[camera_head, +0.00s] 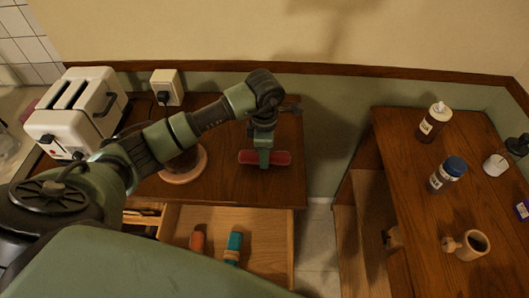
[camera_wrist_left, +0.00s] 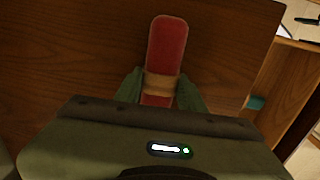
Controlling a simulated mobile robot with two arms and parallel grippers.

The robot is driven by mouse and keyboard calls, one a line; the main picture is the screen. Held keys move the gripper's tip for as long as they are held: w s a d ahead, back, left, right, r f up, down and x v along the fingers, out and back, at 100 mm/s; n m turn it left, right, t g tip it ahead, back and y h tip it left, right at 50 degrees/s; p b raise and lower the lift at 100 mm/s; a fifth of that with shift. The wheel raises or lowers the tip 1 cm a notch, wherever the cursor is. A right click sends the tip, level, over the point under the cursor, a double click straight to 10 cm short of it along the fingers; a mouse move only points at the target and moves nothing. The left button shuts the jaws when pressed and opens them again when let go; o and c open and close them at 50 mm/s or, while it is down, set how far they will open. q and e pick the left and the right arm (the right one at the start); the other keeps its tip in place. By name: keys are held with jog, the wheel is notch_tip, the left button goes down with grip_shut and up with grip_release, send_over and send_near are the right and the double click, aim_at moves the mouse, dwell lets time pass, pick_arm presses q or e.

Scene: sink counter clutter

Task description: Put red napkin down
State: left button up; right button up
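A red rolled napkin with a tan band around its middle (camera_wrist_left: 168,55) is between the fingers of my left gripper (camera_wrist_left: 160,90). In the head view the napkin (camera_head: 278,158) lies crosswise under the left gripper (camera_head: 264,158), over the wooden counter (camera_head: 285,190) near its right edge. The fingers appear to be shut on the napkin at the band. I cannot tell whether the napkin touches the counter top. My right gripper is not in view.
A white toaster (camera_head: 75,115) and a round wooden board (camera_head: 185,172) are left of the napkin. An open drawer (camera_head: 272,240) below holds an orange and a teal item. A gap separates the right table (camera_head: 420,185), which has bottles and a mug.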

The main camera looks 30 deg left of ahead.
pick_arm(q)
jog(key=shift+o, duration=1.4)
jog(key=shift+r, duration=0.45)
notch_tip(320, 180, up, 12)
jog(key=b, duration=0.3)
jog(key=shift+f, duration=0.25)
jog(key=shift+r, duration=0.1)
